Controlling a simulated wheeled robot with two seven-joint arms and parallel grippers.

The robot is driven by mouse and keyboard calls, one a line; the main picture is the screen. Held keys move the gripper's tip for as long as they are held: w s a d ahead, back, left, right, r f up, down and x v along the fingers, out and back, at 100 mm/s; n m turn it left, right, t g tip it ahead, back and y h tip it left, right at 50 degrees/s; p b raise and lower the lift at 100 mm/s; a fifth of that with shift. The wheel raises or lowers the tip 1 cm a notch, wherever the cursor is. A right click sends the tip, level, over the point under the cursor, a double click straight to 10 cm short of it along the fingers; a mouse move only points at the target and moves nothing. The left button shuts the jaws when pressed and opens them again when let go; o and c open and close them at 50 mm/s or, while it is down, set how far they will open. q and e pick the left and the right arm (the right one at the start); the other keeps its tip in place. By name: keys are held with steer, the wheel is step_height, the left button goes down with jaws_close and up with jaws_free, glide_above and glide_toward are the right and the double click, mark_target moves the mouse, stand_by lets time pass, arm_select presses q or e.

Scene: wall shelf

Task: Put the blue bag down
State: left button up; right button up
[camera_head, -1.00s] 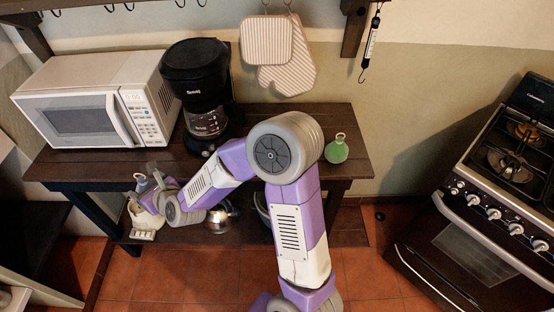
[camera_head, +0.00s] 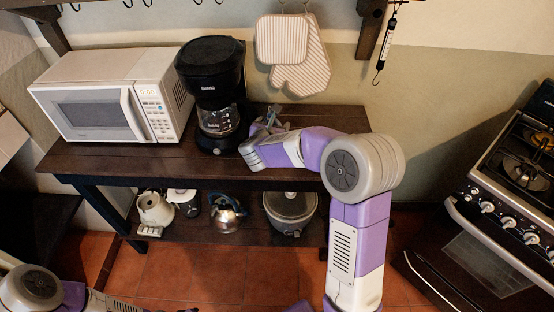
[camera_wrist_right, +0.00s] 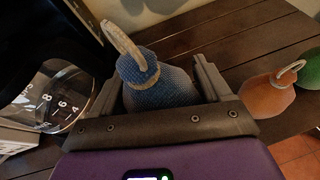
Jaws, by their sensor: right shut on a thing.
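The blue bag (camera_wrist_right: 155,92), with a pale tie and a loop handle, sits between the two jaws of my right gripper (camera_wrist_right: 156,75) in the right wrist view. The gripper is shut on it. In the head view my right gripper (camera_head: 266,122) is over the wooden table top (camera_head: 130,160), just right of the coffee maker. The bag is hard to make out there, and I cannot tell whether it touches the table. My left arm shows at the bottom left of the head view; its gripper end is cut by the bottom edge, so its jaws are unclear.
An orange bag (camera_wrist_right: 272,95) and a green bag (camera_wrist_right: 312,75) stand right of the blue bag. The coffee maker (camera_head: 212,90) is close on the left, the microwave (camera_head: 115,95) beyond it. Kettles and a cooker (camera_head: 290,208) stand on the lower shelf. Mitts (camera_head: 295,55) hang behind.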

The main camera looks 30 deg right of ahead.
steer(key=shift+s+d+f+m+g, duration=0.1)
steer(key=shift+d+f+m+g, duration=0.3)
steer(key=shift+d+m, duration=0.25)
step_height(320, 180, down, 4)
steer(key=shift+d+r+h+b, duration=0.15)
steer(key=shift+h+b, duration=0.15)
steer(key=shift+b, duration=0.5)
steer(key=shift+f+b, duration=0.75)
steer(key=shift+f, duration=1.8)
steer(key=shift+f, duration=0.1)
steer(key=shift+f, duration=0.1)
steer(key=o, duration=1.2)
